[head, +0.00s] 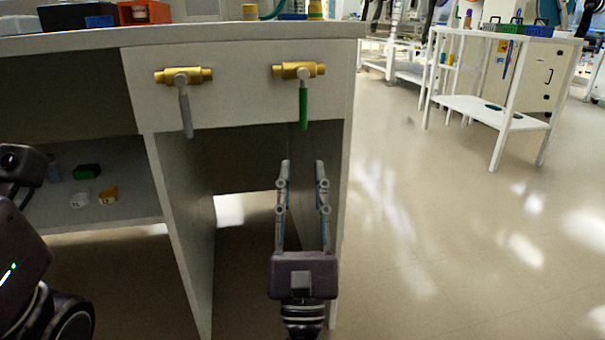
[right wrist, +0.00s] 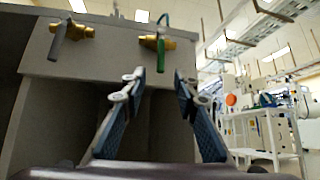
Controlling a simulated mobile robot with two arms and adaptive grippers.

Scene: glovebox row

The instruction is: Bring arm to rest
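My right gripper (head: 302,168) is open and empty, below the green-handled valve at the bench's front. Its two fingers stand apart and also show in the right wrist view (right wrist: 160,80). The brass valve with the green handle (head: 303,108) hangs handle-down and shows in the right wrist view (right wrist: 161,52). A second brass valve with a grey handle (head: 184,105) is to its left, also handle-down. A gap shows between the fingertips and the green handle in the head view. My left gripper is out of view; only dark parts of my body show at the left edge.
The bench (head: 240,32) has a side panel and an open space below the valves. A lower shelf (head: 95,213) holds small green, white and yellow items. A white cart (head: 490,108) stands at the right rear. The floor (head: 450,230) right of the bench is clear.

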